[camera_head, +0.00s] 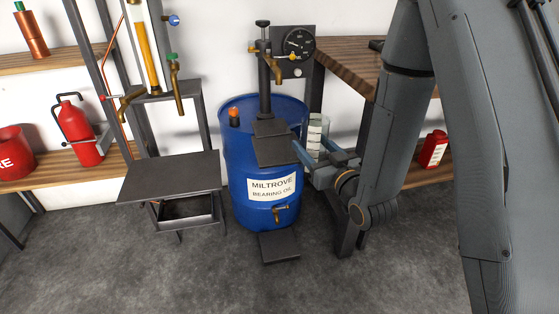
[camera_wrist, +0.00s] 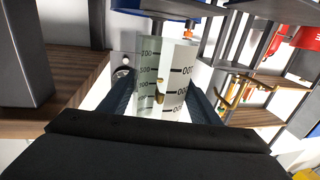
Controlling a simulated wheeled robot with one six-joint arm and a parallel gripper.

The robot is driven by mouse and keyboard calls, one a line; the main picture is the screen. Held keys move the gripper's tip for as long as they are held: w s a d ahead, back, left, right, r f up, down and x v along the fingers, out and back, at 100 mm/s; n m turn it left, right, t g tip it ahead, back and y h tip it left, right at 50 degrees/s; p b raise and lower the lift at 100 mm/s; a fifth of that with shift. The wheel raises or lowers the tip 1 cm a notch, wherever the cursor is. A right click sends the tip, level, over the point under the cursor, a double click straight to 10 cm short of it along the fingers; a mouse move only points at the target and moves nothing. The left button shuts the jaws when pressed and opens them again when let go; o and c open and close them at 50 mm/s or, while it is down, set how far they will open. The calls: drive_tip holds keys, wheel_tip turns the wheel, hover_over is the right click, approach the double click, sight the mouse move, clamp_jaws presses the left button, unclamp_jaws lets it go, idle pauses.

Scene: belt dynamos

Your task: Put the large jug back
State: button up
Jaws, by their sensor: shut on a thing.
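A clear jug with black graduation marks, the only jug-like thing near my gripper, shows right of the blue drum in the head view (camera_head: 317,130) and in the middle of the wrist view (camera_wrist: 148,72). I take it to be the large jug. My gripper (camera_head: 320,158) has its two blue fingers on either side of it; they also flank it in the wrist view (camera_wrist: 163,102). The gripper is shut on the jug. Its lower part is hidden behind the fingers in the head view. I cannot tell whether it touches any support.
The blue bearing-oil drum (camera_head: 240,160) stands left of my gripper, with a pump, a gauge (camera_head: 299,43) and small dark platforms. A wooden shelf (camera_head: 350,52) is above right. A red bottle (camera_head: 433,149) stands right of my arm. A dark stand (camera_head: 170,175) is left.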

drive_tip(key=shift+a+f+n+y+b, duration=0.3)
drive_tip(key=shift+a+f+y+b, duration=0.3)
drive_tip(key=shift+b, duration=0.35)
drive_tip(key=shift+w+a, duration=0.15)
drive_tip(key=shift+a, duration=0.1)
drive_tip(key=shift+f+b+x, duration=0.4)
drive_tip(key=shift+f+x, duration=0.3)
drive_tip(key=shift+x, duration=2.2)
drive_tip(key=shift+f+b+x, duration=0.4)
drive_tip(key=shift+f+x, duration=0.25)
drive_tip(key=shift+x, duration=2.2)
drive_tip(key=shift+f+b+x, duration=0.4)
drive_tip(key=shift+f+x, duration=0.3)
drive_tip(key=shift+x, duration=2.2)
drive_tip(key=shift+w+f, duration=0.1)
drive_tip(key=o, duration=1.5)
drive_tip(key=shift+f, duration=0.1)
